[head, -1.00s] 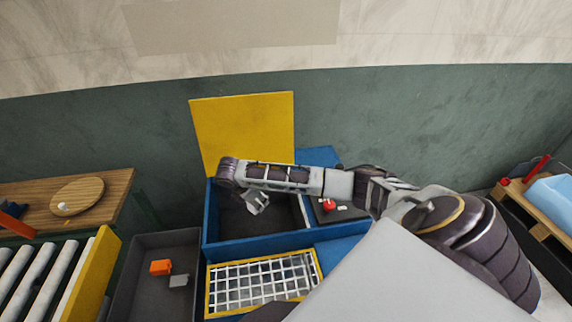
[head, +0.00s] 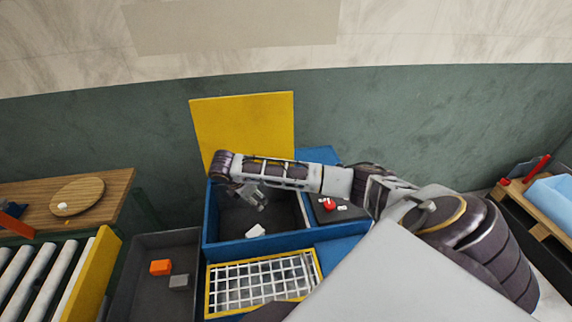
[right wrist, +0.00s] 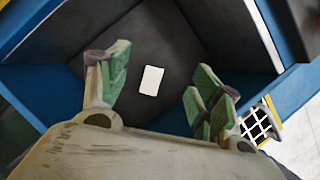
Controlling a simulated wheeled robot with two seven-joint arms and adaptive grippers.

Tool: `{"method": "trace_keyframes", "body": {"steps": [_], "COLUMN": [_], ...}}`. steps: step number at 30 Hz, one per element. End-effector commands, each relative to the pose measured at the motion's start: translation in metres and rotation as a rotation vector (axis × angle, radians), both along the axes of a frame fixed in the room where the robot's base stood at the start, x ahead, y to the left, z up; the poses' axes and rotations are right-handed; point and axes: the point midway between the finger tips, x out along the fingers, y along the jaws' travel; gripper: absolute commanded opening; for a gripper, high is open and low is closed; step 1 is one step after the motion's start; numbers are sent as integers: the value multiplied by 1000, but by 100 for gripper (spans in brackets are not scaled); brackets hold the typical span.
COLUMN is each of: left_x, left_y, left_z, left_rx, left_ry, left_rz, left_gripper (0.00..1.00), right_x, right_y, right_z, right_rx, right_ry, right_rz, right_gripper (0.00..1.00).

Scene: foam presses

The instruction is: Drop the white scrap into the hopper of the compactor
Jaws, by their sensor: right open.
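The white scrap (head: 255,231) lies inside the dark hopper (head: 234,216) of the blue compactor, near its front wall. In the right wrist view the scrap (right wrist: 152,80) is a small white rectangle lying flat on the dark hopper floor. My right gripper (head: 257,200) hangs over the hopper, behind the scrap in the head view. In the right wrist view the green-padded fingers of the gripper (right wrist: 160,75) are spread wide, with nothing held between them. The scrap shows beyond the fingers, apart from them. My left gripper is not in view.
The raised yellow lid (head: 245,128) stands behind the hopper. A red button (head: 329,204) sits on the panel to its right, and a yellow-framed grid (head: 262,283) is in front. A grey bin (head: 140,300) at left holds an orange block (head: 160,267) and a grey block (head: 179,282).

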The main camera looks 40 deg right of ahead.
Motion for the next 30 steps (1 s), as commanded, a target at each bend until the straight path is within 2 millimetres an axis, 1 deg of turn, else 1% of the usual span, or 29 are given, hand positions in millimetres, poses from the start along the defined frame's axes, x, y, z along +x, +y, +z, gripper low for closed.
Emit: {"method": "trace_keyframes", "body": {"steps": [1, 9, 15, 21, 30], "left_x": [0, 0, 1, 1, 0], "left_y": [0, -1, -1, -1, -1], "left_z": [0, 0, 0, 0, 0], "left_rx": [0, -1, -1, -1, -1], "left_ry": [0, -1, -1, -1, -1], "left_rz": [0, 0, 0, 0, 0], "left_gripper": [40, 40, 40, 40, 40], "right_x": [1, -1, -2, -3, -4], "right_y": [3, 19, 29, 33, 34], "right_z": [7, 44, 67, 79, 80], "right_rx": [2, 2, 1, 1, 1], "right_ry": [-3, -2, 0, 0, 1], "right_rz": [1, 1, 1, 0, 0], "right_gripper": [65, 65, 65, 65, 65]}}
